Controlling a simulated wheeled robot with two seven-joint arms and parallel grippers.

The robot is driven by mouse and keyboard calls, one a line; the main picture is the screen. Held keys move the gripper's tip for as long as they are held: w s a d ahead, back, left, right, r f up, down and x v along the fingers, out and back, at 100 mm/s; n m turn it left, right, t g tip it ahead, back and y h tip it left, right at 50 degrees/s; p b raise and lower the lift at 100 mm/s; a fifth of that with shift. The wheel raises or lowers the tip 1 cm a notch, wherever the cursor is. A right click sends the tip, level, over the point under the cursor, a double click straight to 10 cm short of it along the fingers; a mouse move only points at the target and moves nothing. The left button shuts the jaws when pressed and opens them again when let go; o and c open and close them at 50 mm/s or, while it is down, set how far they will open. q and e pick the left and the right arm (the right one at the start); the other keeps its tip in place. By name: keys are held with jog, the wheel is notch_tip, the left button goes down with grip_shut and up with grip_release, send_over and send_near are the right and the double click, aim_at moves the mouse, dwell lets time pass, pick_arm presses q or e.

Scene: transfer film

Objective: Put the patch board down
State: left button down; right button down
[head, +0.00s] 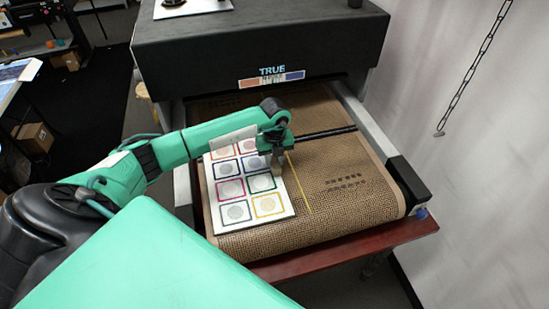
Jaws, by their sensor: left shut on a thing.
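The patch board (236,191) is a white panel with several coloured square frames, each around a round patch. It lies on or just above the left part of the brown mesh conveyor belt (345,215); I cannot tell whether it touches. Its near edge is close to the belt's front end. My left gripper (276,170) reaches in from the left, points down at the board's right edge and is shut on it. The fingertips are small and partly hidden. My right gripper is not in view.
The black dryer housing (260,45) stands behind the belt. A yellow line (300,183) runs along the belt right of the board, with dark marks (347,178) further right. The right part of the belt is clear. A chain (478,60) hangs by the right wall.

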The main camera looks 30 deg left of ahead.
pick_arm(q)
jog(key=c, duration=1.1)
grip_release()
jog(key=shift+r, duration=0.1)
jog(key=shift+r+b, duration=1.7)
jog(key=shift+r, duration=4.3)
